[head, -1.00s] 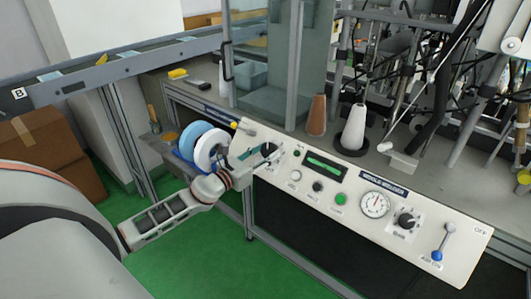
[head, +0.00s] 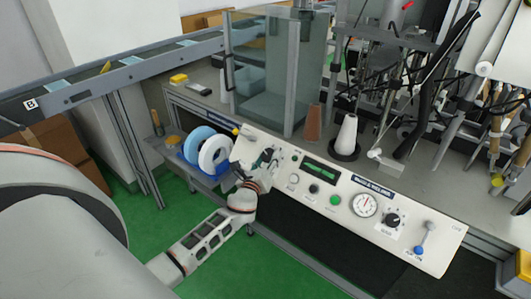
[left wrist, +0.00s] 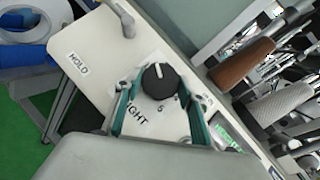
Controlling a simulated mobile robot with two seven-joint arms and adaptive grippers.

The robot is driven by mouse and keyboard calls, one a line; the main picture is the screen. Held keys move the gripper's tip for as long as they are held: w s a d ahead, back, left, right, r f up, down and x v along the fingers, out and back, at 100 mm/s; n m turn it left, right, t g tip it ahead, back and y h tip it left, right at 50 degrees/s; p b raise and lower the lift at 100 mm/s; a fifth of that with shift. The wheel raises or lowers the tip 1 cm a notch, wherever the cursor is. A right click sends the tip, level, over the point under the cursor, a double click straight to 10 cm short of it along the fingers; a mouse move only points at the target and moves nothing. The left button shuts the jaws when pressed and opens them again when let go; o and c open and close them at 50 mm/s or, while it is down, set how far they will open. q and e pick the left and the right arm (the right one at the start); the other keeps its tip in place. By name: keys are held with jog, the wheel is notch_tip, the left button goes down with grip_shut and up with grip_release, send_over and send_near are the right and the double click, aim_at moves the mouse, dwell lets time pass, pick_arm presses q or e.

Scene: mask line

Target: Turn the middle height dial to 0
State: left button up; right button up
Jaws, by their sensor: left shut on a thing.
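The height dial is a round black knob with a short white pointer mark. In the left wrist view the dial (left wrist: 159,82) sits between my two green-edged fingers, its mark pointing toward the top of the picture. Partly covered lettering ending in "IGHT" and small numbers, one looking like a 5, show beside it. My left gripper (head: 264,160) is shut on the dial at the left end of the white control panel (head: 310,205). In the head view the gripper largely hides the dial and its scale. My right gripper is not in view.
The panel also carries a green display (head: 321,171), a round gauge (head: 364,205), another black knob (head: 392,220) and a blue-ended lever (head: 420,249). Blue and white rolls (head: 214,154) stand left of the gripper. A brown cone (head: 313,123) stands behind the panel.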

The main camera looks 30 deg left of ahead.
pick_arm(q)
jog(key=n, duration=0.1)
jog(key=n+g+y+p, duration=0.1)
jog(key=n+y+p, duration=0.1)
jog(key=shift+d+r+n+g, duration=0.2)
jog(key=shift+d+n+g, duration=0.1)
jog(key=shift+n, duration=0.1)
jog(key=shift+w+n+g+y+p, duration=0.1)
jog(key=shift+n+g+y+p, duration=0.3)
jog(key=shift+n+g+p, duration=0.5)
jog(key=shift+n, duration=0.6)
jog(key=shift+n+g+y+p, duration=0.3)
jog(key=shift+n+g+p, duration=0.2)
jog(key=shift+n, duration=0.3)
jog(key=shift+n+g, duration=0.9)
jog(key=shift+n, duration=0.2)
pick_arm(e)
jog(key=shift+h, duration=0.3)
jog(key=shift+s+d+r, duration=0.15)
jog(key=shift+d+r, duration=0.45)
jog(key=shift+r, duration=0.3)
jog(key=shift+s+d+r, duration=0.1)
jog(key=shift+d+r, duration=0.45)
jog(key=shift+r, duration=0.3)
pick_arm(q)
jog(key=o, duration=1.1)
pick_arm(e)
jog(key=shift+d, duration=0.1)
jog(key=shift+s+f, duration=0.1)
